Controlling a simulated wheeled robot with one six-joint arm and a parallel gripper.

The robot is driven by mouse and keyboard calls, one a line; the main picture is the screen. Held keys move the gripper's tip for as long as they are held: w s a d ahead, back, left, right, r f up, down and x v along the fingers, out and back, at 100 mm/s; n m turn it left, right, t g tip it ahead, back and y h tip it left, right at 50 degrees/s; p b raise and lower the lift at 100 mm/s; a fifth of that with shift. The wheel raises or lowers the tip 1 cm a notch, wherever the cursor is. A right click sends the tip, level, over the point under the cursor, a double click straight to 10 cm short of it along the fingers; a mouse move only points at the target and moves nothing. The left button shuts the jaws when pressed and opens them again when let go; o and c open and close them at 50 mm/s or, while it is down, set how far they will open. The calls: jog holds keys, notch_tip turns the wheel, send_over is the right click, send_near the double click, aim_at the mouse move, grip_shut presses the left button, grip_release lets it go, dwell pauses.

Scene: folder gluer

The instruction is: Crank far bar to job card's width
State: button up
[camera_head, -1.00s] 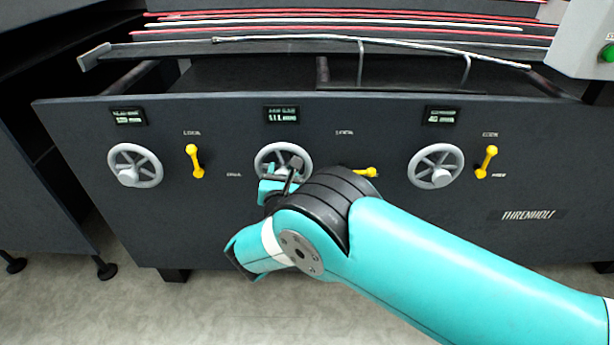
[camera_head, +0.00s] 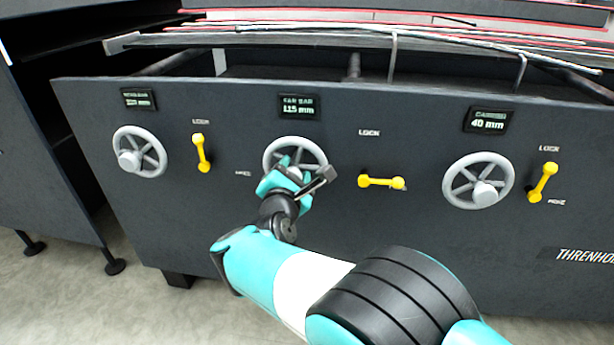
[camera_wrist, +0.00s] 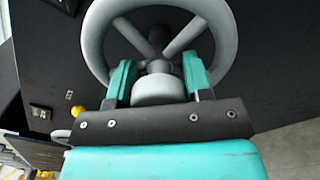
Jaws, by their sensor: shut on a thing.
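The far bar handwheel (camera_head: 296,143) is the grey middle wheel on the dark front panel. Above it, the far bar display (camera_head: 298,107) appears to read 115 mm. My gripper (camera_head: 296,176) is at the wheel's lower part. In the wrist view, its teal fingers (camera_wrist: 158,75) stand either side of the wheel's grey crank knob (camera_wrist: 158,90) and are shut on it. The wheel rim (camera_wrist: 92,40) arches above the knob. The yellow lock lever (camera_head: 381,182) right of the wheel lies horizontal. The job card is not seen.
A left handwheel (camera_head: 140,152) and a right handwheel (camera_head: 478,181) flank it, the right display (camera_head: 488,121) reading 40 mm. Their yellow levers (camera_head: 201,152) and (camera_head: 543,182) stand near upright. Rods and red-edged belts run above the panel. Grey floor lies open at lower left.

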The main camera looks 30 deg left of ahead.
jog(key=o, duration=1)
jog(key=shift+s, duration=0.1)
jog(key=p+v, duration=0.3)
jog(key=v, duration=1.4)
jog(key=shift+s, duration=0.15)
